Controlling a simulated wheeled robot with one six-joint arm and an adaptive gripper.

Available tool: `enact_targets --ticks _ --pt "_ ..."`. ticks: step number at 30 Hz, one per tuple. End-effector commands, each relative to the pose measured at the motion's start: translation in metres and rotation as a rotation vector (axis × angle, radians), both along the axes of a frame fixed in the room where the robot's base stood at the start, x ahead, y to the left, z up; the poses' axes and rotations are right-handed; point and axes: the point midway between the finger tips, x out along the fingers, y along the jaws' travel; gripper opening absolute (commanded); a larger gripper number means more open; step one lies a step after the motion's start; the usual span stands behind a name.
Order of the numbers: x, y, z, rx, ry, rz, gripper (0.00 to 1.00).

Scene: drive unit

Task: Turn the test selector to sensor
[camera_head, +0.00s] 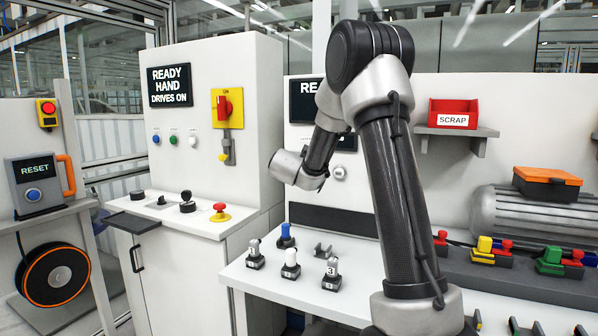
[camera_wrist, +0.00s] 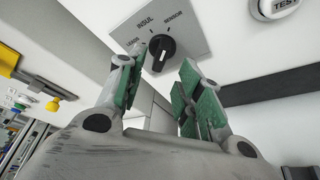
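The test selector is a black rotary knob (camera_wrist: 162,48) on a grey plate (camera_wrist: 190,38) marked LEADS, INSUL and SENSOR. A pale line shows on the knob, but I cannot tell for sure which label it points to. My gripper (camera_wrist: 160,78) is open, with its green-padded fingers spread to the left and right below the knob. The knob shows in the gap just past the fingertips, and I see no clear contact. In the head view my arm hides the selector, and the gripper's fingers do not show.
A round white TEST button (camera_wrist: 272,8) sits to the right of the selector. In the head view, a white bench (camera_head: 275,290) below my arm holds several small parts. A red SCRAP bin (camera_head: 453,113) and a grey motor (camera_head: 520,215) stand to the right.

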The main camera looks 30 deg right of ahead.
Motion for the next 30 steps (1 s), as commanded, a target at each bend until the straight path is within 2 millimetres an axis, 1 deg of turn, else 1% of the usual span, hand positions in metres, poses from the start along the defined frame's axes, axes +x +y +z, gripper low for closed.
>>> enact_targets --ticks 1,3,6,10,15,27,30 --pt "-0.010 0.007 0.004 0.000 -0.001 0.002 0.36" --pt "-0.022 0.016 0.008 0.000 -0.001 0.002 0.36" --pt "-0.036 0.025 0.012 -0.001 -0.001 0.001 0.36" --pt "-0.048 0.033 0.015 0.000 -0.001 0.001 0.36" --pt "-0.053 0.036 0.016 0.000 0.000 -0.001 0.36" --pt "-0.053 0.036 0.016 0.000 0.001 0.000 0.36" --pt "-0.054 0.033 0.017 -0.029 0.015 -0.004 0.36"
